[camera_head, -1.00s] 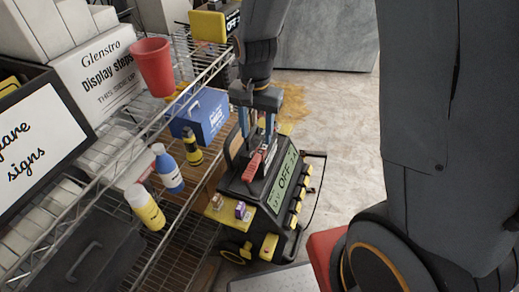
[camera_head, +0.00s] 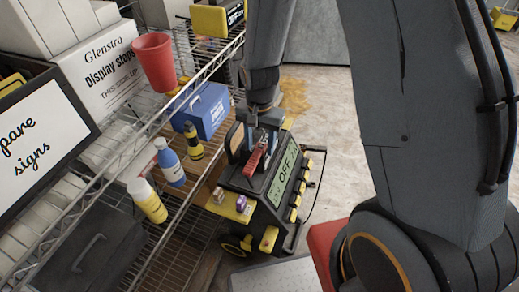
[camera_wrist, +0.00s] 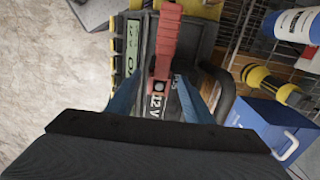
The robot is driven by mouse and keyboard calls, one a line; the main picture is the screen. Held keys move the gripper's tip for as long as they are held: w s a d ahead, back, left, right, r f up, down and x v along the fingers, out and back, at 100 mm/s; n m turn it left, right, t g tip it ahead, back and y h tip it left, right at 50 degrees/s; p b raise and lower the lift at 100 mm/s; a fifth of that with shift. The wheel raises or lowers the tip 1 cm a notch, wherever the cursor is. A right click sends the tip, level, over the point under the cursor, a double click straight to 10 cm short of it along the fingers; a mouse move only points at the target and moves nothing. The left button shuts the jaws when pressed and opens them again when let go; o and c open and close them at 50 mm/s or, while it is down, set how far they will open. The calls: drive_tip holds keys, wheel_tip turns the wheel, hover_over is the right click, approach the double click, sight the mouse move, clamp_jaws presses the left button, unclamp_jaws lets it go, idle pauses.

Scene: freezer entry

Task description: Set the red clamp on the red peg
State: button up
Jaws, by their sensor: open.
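The red clamp (camera_head: 257,157) lies tilted along the top of a black charger unit (camera_head: 231,180) with a green "OFF" display. In the wrist view the clamp (camera_wrist: 166,38) runs from the top edge down toward the space between my fingers. My gripper (camera_wrist: 160,88) is open, with blue fingers on either side of the clamp's near end and visible gaps to it. In the head view my gripper (camera_head: 262,122) is low over the charger, its fingertips mostly hidden. A small pale round part (camera_wrist: 158,86) shows below the clamp's end. I cannot make out a separate red peg.
A wire shelf at left holds a blue box (camera_head: 203,110), a red bucket (camera_head: 152,62) and several bottles. Two small boxes sit on the charger's yellow ledge (camera_head: 225,207). Open floor (camera_head: 335,120) lies to the charger's right.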

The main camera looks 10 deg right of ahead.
clamp_jaws()
drive_tip(key=shift+r, duration=0.1)
wheel_tip(320, 180, up, 14)
drive_tip(key=p, duration=0.3)
idle(1.3)
